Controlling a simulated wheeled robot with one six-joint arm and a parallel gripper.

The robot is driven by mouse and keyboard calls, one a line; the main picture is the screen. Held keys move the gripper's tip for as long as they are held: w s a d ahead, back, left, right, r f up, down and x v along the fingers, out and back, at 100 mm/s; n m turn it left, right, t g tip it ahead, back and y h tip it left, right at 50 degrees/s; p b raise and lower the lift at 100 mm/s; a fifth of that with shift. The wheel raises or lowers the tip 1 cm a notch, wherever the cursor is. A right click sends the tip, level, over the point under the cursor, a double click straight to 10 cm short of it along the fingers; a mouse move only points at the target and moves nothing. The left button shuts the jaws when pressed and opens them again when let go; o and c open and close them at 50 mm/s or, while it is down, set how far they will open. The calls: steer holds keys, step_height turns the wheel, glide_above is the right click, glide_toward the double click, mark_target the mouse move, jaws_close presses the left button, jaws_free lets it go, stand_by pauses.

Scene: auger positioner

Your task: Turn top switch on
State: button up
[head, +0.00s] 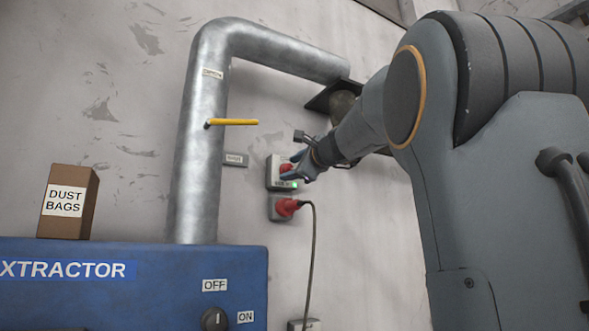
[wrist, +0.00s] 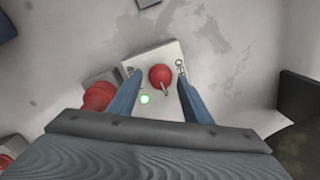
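The top switch is a pale grey wall box (head: 274,172) with a red rotary knob (wrist: 160,75). A green light (wrist: 145,99) glows on the box and also shows in the head view (head: 295,185). My gripper (wrist: 157,82) is open, its two blue fingers on either side of the knob with visible gaps. In the head view my gripper (head: 296,167) is at the box and partly hides the knob. Lettering beside the fingertips is partly covered.
A lower box (head: 277,208) with a red plug (head: 287,207) and hanging cable sits just below. A metal pipe (head: 200,130) with a yellow lever (head: 235,122) runs left and above. A blue extractor (head: 150,290) stands lower left with a dust bags box (head: 68,203).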

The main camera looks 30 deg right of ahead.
steer(key=shift+s, duration=0.1)
steer(key=s+b, duration=0.2)
steer(key=s, duration=0.5)
steer(key=shift+s+d+b, duration=0.15)
steer(key=shift+s+b, duration=0.2)
